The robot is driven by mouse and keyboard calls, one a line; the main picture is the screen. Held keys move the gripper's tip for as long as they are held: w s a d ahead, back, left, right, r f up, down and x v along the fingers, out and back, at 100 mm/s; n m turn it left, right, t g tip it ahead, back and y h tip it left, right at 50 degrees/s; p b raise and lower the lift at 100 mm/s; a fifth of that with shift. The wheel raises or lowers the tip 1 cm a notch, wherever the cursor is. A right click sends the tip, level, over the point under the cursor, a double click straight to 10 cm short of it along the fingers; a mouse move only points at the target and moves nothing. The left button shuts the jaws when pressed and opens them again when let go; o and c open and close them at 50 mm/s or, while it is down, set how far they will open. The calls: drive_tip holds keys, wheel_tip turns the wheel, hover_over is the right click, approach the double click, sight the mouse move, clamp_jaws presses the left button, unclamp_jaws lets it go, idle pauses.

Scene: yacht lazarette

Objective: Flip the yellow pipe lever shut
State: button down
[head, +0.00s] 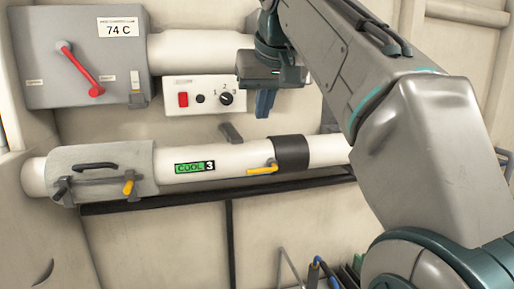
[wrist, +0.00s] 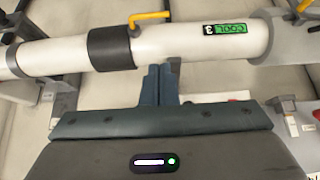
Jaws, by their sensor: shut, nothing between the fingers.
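A yellow lever (head: 263,170) sits on the white pipe (head: 235,163), just left of a black band (head: 291,153), its handle lying roughly along the pipe. In the wrist view, this lever (wrist: 150,18) shows at the pipe's upper edge, beyond the fingertips. A second, shorter yellow lever (head: 129,186) is on the grey sleeve at the pipe's left end; part of it shows in the wrist view (wrist: 303,6). My gripper (head: 264,104) is shut and empty, pointing down above the pipe in the head view. Its fingertips (wrist: 160,70) appear beside the pipe, apart from both levers.
A grey box (head: 80,60) with a red lever and a "74 C" label is at upper left. A switch panel (head: 212,97) is behind my gripper. A green "COOL 3" label (head: 194,167) marks the pipe. A dark rail (head: 210,194) runs beneath it.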

drive_tip(key=shift+r, duration=0.25)
hover_over(255, 171)
wheel_tip(255, 171, down, 9)
drive_tip(key=shift+w+r+b, duration=0.15)
drive_tip(key=shift+r+b, duration=0.05)
drive_tip(key=shift+b, duration=0.2)
drive_tip(key=shift+f, duration=0.95)
drive_tip(key=shift+s+d+f, duration=0.1)
drive_tip(key=shift+s+f, duration=0.25)
drive_tip(key=shift+f, duration=0.5)
drive_tip(key=shift+d, duration=0.1)
